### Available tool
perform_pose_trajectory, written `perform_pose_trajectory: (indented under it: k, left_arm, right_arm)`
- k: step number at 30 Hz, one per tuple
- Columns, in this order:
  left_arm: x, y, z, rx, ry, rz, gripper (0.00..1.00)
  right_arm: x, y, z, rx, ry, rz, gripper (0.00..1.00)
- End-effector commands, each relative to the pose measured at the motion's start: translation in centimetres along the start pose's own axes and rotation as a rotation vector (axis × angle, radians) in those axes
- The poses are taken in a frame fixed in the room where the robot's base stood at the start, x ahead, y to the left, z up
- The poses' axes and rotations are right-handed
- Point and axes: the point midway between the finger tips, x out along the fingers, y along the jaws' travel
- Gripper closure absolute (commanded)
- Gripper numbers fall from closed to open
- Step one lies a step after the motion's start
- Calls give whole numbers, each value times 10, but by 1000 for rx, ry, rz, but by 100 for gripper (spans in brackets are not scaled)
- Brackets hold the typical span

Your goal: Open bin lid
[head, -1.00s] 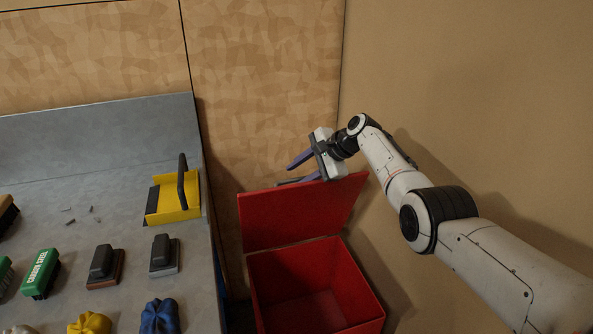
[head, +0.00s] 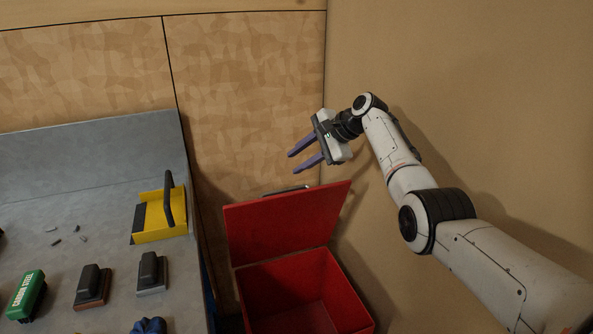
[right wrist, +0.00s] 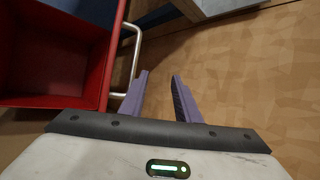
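The red bin (head: 300,295) stands on the floor right of the bench, its inside visible and empty. Its red lid (head: 285,225) is raised, tilted up at the back of the bin. A metal handle (head: 287,191) shows at the lid's top edge. My right gripper (head: 300,160) is open and empty, above the lid's top edge and apart from it. In the right wrist view its two purple fingers (right wrist: 158,95) are spread with nothing between them, and the handle (right wrist: 133,60) is left of them. My left gripper is not in view.
The grey bench (head: 80,200) on the left holds a yellow dustpan-like tool (head: 160,220), dark blocks (head: 92,286) and a green block (head: 27,295). Walls stand close behind and to the right of the bin.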

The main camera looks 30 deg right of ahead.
Motion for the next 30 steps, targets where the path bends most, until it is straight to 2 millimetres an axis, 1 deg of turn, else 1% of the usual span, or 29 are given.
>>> perform_pose_trajectory:
  k: [7, 23, 26, 30]
  left_arm:
    - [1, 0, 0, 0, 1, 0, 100]
    - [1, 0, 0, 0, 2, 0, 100]
    - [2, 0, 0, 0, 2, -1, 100]
    - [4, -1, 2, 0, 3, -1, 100]
  right_arm:
    - [-9, -3, 0, 1, 1, 6, 70]
    - [-10, -1, -1, 2, 1, 9, 70]
    - [-16, -1, -2, 2, 2, 8, 70]
    - [-34, -1, -2, 1, 3, 6, 70]
